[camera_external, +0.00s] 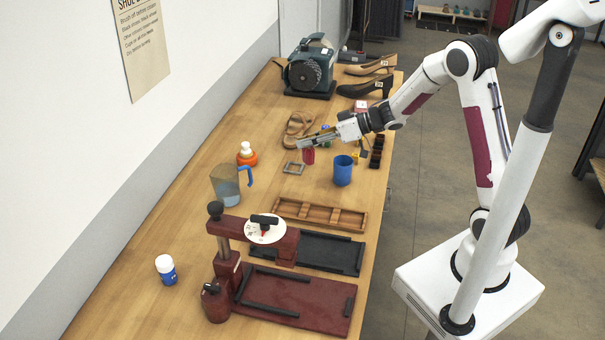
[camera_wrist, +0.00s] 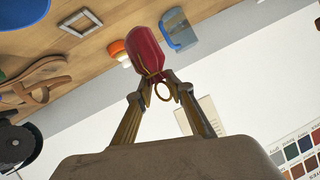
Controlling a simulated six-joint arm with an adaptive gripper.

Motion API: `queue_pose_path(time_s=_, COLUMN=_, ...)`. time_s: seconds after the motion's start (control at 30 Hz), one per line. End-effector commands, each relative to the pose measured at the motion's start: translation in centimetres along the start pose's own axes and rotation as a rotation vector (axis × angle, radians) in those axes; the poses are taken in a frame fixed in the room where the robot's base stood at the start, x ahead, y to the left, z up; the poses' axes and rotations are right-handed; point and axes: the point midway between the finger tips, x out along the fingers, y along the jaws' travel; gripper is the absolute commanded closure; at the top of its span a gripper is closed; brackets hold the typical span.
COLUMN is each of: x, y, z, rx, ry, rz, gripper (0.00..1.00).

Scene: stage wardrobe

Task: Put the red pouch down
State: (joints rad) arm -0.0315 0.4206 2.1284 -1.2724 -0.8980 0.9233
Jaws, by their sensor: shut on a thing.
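The red pouch (camera_wrist: 145,48) is a small red bag with a yellow cord and loop at its neck. My gripper (camera_wrist: 155,82) is shut on the neck end of the pouch in the wrist view. In the external view, the pouch (camera_external: 309,156) hangs below my gripper (camera_external: 312,141), over the middle of the wooden table. It appears to be held above the tabletop; the exact gap is hard to tell. The far side of the pouch is hidden.
A grey square frame (camera_external: 293,168) lies just left of the pouch, with a sandal (camera_external: 299,127) behind. A blue cup (camera_external: 343,171) stands to the right, and an orange bottle (camera_external: 247,155) and jug (camera_external: 226,185) to the left. A wooden tray (camera_external: 318,215) lies nearer.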

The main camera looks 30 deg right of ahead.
Motion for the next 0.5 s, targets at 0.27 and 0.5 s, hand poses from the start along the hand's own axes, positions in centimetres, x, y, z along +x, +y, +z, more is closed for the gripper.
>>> queue_pose_path(time_s=0.27, x=0.00, y=-0.10, z=-0.09, rx=-0.004, ry=0.000, rz=0.005, gripper=0.99)
queue_pose_path(time_s=0.5, x=0.16, y=0.04, z=0.28, rx=-0.003, ry=-0.001, rz=0.006, gripper=0.99)
